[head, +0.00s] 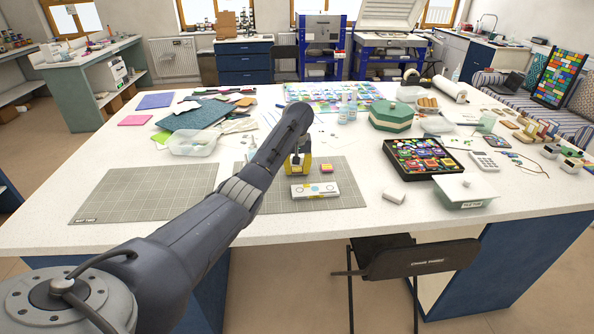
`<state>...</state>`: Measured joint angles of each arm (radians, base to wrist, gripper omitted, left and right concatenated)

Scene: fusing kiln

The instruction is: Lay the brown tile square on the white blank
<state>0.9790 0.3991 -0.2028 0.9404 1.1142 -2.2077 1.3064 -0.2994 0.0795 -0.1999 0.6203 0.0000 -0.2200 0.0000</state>
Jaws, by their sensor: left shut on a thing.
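The white blank (332,190) lies on the right-hand grey gridded mat (350,203), with small yellow and bluish marks on its top. My left gripper (298,170) comes in from the lower left and points down just behind the blank. It is shut on a small piece at its yellowish fingertips, seemingly above the mat. The piece is too small and covered to make out, so I cannot tell for sure that it is the brown tile. A small orange-and-pink piece (326,168) lies right of the fingertips. My right gripper is not in view.
Another gridded mat (135,193) lies bare at left. A black tray of coloured pieces (387,146), a lidded pale box (465,189) and a small white block (394,197) stand at right. A clear tub (192,146) stands behind my arm. A chair (420,258) stands at the front edge.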

